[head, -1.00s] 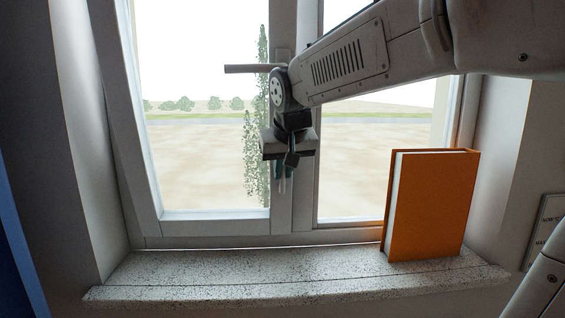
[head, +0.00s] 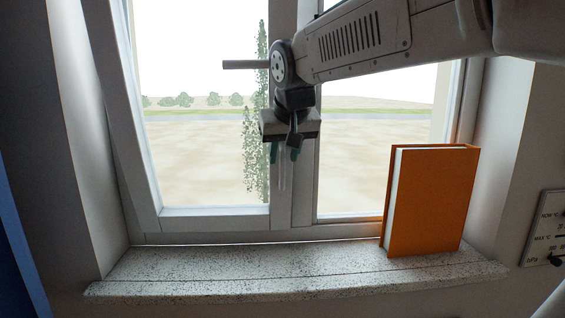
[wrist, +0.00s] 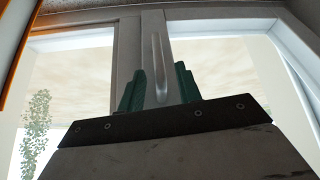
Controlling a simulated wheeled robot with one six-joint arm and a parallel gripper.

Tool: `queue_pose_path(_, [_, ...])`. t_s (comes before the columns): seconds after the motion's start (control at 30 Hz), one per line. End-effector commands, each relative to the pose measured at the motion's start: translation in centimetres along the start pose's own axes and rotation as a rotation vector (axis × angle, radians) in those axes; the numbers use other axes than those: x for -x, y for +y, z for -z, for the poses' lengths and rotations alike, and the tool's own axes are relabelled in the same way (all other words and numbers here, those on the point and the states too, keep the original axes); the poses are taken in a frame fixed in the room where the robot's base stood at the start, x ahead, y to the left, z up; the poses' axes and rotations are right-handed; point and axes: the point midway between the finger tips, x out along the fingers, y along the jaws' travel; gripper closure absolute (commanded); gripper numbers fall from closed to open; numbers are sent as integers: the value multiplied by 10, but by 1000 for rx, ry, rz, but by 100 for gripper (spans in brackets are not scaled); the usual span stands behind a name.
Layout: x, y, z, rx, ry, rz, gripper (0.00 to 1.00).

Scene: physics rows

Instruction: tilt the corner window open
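The window has a white left sash (head: 213,222) and a narrower pane to its right. A slim pale handle (head: 282,175) hangs straight down on the stile between them. My gripper (head: 284,154) is in front of this stile, pointing down, with teal fingertips apart at the handle's height. In the wrist view the handle (wrist: 157,62) shows between the two spread fingers of my gripper (wrist: 160,86), with visible space on both sides. I cannot tell how deep the handle sits between them. Whether the sash stands slightly off its frame is unclear.
An orange book (head: 432,200) stands upright on the right of the speckled sill (head: 230,272). The sill's left and middle are clear. A white panel with printed text (head: 546,228) is on the wall at right. A blue surface borders the far left.

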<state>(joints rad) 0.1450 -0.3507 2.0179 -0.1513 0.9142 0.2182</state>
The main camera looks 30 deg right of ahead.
Motion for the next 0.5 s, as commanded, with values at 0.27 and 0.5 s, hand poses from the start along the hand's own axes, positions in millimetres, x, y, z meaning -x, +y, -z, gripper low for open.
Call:
queue_pose_path(0.27, [37,0,0,0,2,0,66])
queue_pose_path(0.5, [41,0,0,0,0,0,66])
